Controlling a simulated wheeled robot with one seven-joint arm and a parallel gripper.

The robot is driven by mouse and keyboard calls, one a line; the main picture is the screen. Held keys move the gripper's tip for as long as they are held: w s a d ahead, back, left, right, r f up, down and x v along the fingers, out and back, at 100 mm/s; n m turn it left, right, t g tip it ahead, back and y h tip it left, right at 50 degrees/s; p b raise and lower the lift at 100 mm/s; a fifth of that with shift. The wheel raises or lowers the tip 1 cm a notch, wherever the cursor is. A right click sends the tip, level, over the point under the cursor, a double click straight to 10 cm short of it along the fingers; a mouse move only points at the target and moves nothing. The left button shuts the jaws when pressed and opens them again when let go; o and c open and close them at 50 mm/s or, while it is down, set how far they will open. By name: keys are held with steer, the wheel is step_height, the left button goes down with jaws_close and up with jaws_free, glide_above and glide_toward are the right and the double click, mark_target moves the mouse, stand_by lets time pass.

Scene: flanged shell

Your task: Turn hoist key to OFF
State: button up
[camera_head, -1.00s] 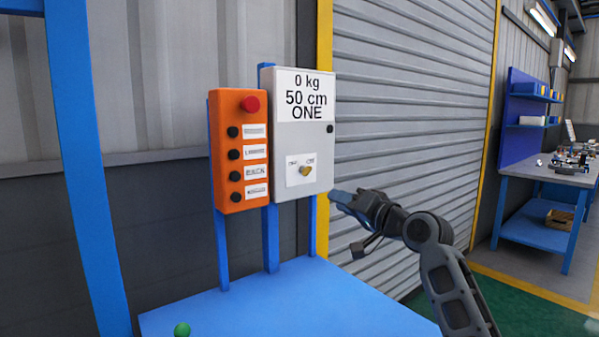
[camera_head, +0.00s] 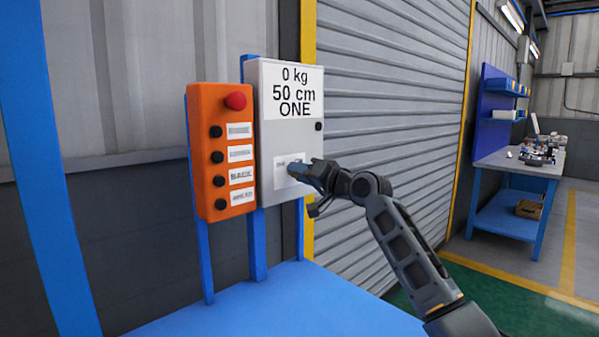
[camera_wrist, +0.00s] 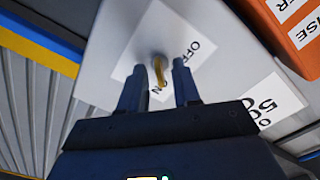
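The hoist key (camera_wrist: 159,72) is a small brass key on a white label (camera_wrist: 157,35) in the wrist view. "OFF" reads to its upper right, and a partly hidden "ON" lies below it. The label is on the light grey control box (camera_head: 268,135). My gripper (camera_wrist: 158,64) is open, with its two dark fingers apart on either side of the key and gaps showing to both. In the head view my gripper (camera_head: 296,170) is at the lower part of the box and hides the key. Whether the fingertips reach past the key's head is unclear.
An orange button box (camera_head: 207,130) with a red knob (camera_head: 235,101) stands just left of the grey box. A blue table top (camera_head: 290,310) lies below. A grey roller shutter (camera_head: 400,90) is on the right, with a workbench (camera_head: 515,165) farther off.

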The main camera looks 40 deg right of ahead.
steer(key=shift+w, duration=0.25)
jaws_close()
